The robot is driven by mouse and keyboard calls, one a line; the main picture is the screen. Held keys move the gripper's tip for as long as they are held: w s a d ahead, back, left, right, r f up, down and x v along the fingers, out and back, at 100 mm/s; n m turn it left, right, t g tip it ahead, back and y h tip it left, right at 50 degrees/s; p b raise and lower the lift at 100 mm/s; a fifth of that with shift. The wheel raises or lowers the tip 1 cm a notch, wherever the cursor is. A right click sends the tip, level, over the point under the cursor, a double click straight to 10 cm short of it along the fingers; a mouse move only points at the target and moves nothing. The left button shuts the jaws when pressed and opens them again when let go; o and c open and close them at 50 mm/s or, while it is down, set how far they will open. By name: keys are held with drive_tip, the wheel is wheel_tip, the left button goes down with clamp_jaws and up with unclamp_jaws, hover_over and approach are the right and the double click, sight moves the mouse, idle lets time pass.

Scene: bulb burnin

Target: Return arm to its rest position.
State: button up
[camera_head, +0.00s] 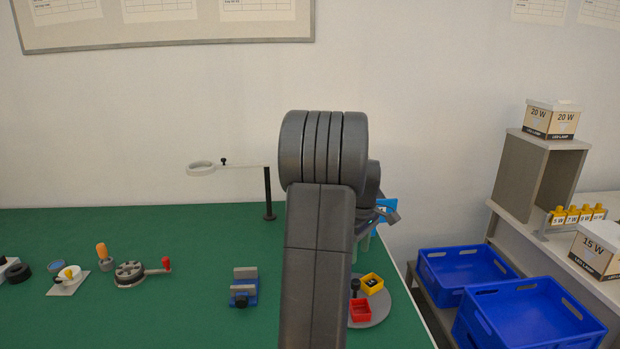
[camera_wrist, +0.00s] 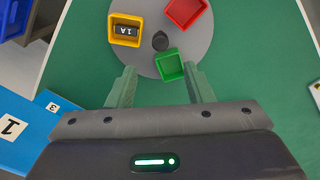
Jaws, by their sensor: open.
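My arm is raised in the middle of the head view and covers part of the green bench. My gripper (camera_wrist: 158,85) shows in the wrist view with its two fingers apart and nothing between them. It hangs above the bench near a round grey turntable (camera_wrist: 206,45). The turntable holds a yellow bin (camera_wrist: 123,22) with a dark part marked 1A, a red bin (camera_wrist: 184,12) and a green bin (camera_wrist: 170,69). In the head view the gripper is mostly hidden behind my arm.
A magnifier on a post (camera_head: 268,190) stands behind my arm on the left. A blue vise (camera_head: 244,288) and a crank device (camera_head: 130,273) stand on the bench (camera_head: 200,325). Blue crates (camera_head: 530,315) and a shelf with lamp boxes (camera_head: 552,120) stand right.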

wheel_tip(320, 180, down, 11)
drive_tip(key=shift+r, duration=0.15)
idle(0.4)
wheel_tip(320, 180, up, 14)
wheel_tip(320, 180, down, 14)
drive_tip(key=m+p, duration=0.1)
drive_tip(key=m, duration=0.5)
drive_tip(key=shift+m+p, duration=0.55)
drive_tip(key=shift+m, duration=1.75)
drive_tip(key=shift+r, duration=0.15)
